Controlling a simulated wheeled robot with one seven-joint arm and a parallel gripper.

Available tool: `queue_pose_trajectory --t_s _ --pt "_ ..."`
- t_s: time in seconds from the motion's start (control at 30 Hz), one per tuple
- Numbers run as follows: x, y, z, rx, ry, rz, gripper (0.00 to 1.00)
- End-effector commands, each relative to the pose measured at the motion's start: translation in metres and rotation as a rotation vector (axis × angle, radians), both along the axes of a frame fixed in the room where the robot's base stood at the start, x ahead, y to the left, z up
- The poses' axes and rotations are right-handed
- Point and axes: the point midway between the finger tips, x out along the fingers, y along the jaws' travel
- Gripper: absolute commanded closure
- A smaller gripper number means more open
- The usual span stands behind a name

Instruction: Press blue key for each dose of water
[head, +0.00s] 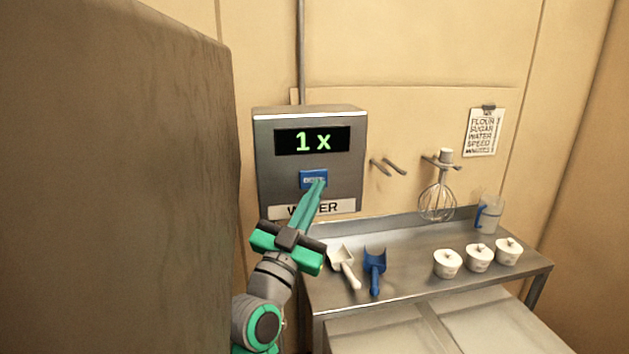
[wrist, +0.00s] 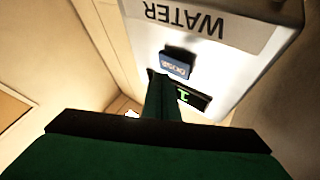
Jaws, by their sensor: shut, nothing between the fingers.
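The grey water dispenser box (head: 262,160) is on the wall, with a black display (head: 312,141) reading "1 x" in green. The blue key (head: 311,176) is below the display, above a white "WATER" label (head: 347,206). My gripper (head: 318,185) is shut and empty, its green fingers pointing up at the key and covering its lower right part in the head view. In the wrist view the blue key (wrist: 175,66), marked "DOSE", is beside the fingertips (wrist: 160,80). I cannot tell whether they touch it.
A metal table (head: 410,262) stands at right with a white scoop (head: 343,264), a blue scoop (head: 375,268), several white lidded pots (head: 478,259) and a jug (head: 489,216). A whisk (head: 437,200) hangs above. A large brown surface (head: 115,180) blocks the left.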

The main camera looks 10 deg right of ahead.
Motion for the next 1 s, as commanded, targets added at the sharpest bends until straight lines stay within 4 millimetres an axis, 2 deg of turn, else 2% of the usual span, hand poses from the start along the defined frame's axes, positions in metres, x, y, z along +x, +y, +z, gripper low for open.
queue_pose_trajectory --t_s 1.0 --pt "0.0028 0.0050 0.0001 0.000 0.000 0.007 1.00"
